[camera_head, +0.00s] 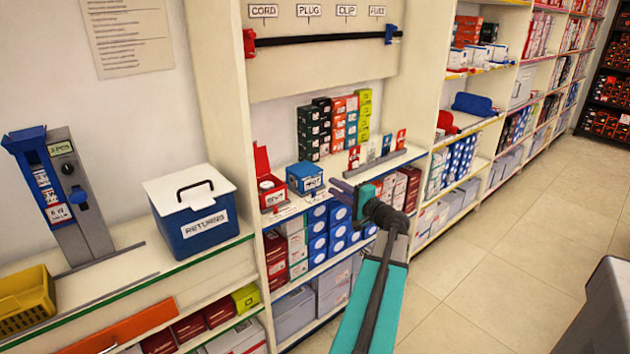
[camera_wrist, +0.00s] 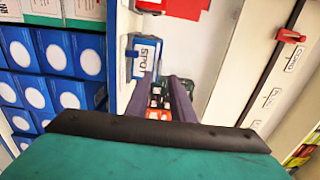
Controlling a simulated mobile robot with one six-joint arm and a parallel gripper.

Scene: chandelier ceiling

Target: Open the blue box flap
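The blue box (camera_head: 305,178) stands on the shelf ledge beside an open red box, and its top looks closed. It has a white label on its front. In the wrist view the blue box (camera_wrist: 145,54) lies just ahead of my fingers, slightly to the left. My gripper (camera_head: 334,189) is just right of the blue box in the head view, with a small apparent gap between them. In the wrist view my gripper (camera_wrist: 163,82) has its two fingers apart with nothing between them. Whether a finger touches the box cannot be told.
The red box (camera_head: 270,192) stands left with its lid raised. Several stacked coloured boxes (camera_head: 338,122) stand behind, and small red and blue items (camera_head: 371,151) stand in a row to the right. A blue-and-white returns box (camera_head: 195,212) is further left. Blue cartons (camera_wrist: 65,55) fill the shelf below.

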